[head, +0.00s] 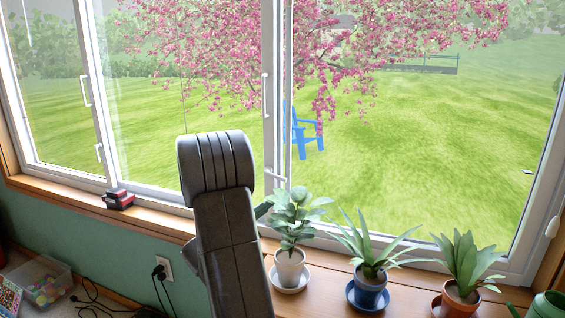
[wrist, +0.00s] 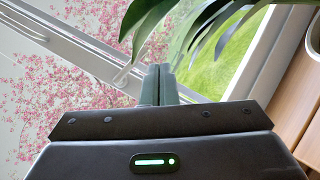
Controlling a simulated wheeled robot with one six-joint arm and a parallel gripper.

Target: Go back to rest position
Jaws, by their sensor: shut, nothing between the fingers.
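My gripper (wrist: 158,84) shows in the wrist view, its two fingers side by side and shut with nothing between them. Long green plant leaves (wrist: 190,25) hang close beyond the fingertips; I cannot tell if they touch. No piano shows in either view.
A plant in a white pot (head: 290,268), one in a blue pot (head: 370,290) and one in a terracotta pot (head: 458,298) stand on the wooden sill right of my arm. A clear bin (head: 42,284) and cables lie below.

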